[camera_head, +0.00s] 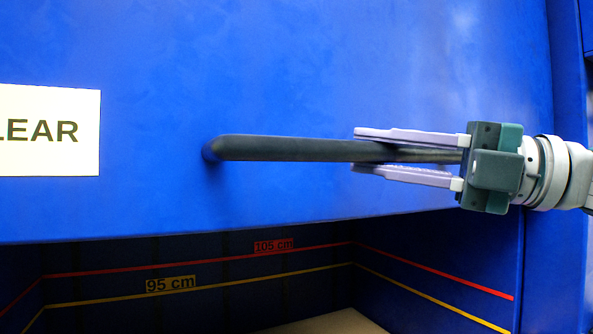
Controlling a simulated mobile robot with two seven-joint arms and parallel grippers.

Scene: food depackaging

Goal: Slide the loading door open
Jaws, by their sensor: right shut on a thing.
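The blue loading door (270,60) fills the upper part of the view. Its lower edge hangs above a dark opening. A dark bar handle (290,149) runs sideways across the door, with its left end bent into the door. My right gripper (358,152) comes in from the right and is shut on the handle, one pale finger above the bar and one below. The handle's right end is hidden by the gripper. My left gripper is not in view.
Below the door is an opening with dark blue inner walls (440,255). Red and yellow level lines marked 105 cm and 95 cm run along them. A beige surface (335,323) shows at the bottom. A white sign (50,155) reading "LEAR" is on the door at left. A blue frame post (570,90) stands at right.

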